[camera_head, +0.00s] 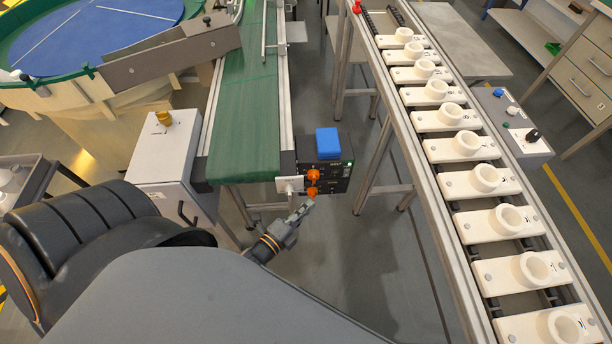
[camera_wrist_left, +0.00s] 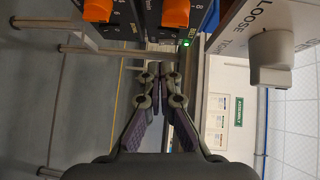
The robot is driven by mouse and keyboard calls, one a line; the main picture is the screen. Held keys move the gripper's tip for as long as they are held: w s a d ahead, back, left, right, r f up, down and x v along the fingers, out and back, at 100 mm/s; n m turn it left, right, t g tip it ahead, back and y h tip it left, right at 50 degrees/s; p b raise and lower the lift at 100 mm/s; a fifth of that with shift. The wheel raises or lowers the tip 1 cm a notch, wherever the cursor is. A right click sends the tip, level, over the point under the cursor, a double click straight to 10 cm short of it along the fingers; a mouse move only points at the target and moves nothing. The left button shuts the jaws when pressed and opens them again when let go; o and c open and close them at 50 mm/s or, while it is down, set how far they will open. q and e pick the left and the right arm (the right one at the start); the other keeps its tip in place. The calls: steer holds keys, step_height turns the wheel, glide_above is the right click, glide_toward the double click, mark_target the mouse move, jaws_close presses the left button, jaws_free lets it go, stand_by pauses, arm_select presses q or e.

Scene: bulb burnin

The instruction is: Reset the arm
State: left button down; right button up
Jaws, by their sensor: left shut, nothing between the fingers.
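My left gripper (camera_head: 302,210) is at the middle of the head view, just below the black control box (camera_head: 326,180) at the end of the green conveyor. Its fingers are together with nothing between them. The box carries two orange knobs, an upper one (camera_head: 312,175) and a lower one (camera_head: 311,192); the fingertips appear close to the lower knob, but contact cannot be told. In the left wrist view, the closed fingers (camera_wrist_left: 160,72) point toward a dark panel, with an orange knob (camera_wrist_left: 97,10) at the upper left. My right gripper is not in view.
A blue block (camera_head: 327,142) sits on the control box. The green conveyor belt (camera_head: 244,110) runs behind it. A rail of white socket holders (camera_head: 465,145) stands to the right. A white cabinet (camera_head: 165,150) is at left. Open floor (camera_head: 375,260) lies between the box and the rail.

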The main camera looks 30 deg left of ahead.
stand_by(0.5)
arm_select(q)
steer(key=s+a+f+n+g+y+p, duration=0.25)
steer(key=s+f+n+g+p, duration=0.2)
steer(key=f, duration=0.35)
steer(key=s+a+f+n+g+y+p, duration=0.1)
steer(key=s+a+f+n+g+p, duration=0.25)
steer(key=s+f+n, duration=0.4)
steer(key=s+a+f+n+g+p, duration=0.1)
steer(key=s+f+n+g, duration=0.2)
steer(key=s, duration=0.5)
steer(key=s+a+f+n+g+p, duration=0.2)
steer(key=s+f+n+g, duration=0.2)
steer(key=s, duration=0.4)
steer(key=shift+f, duration=0.4)
steer(key=shift+y, duration=0.25)
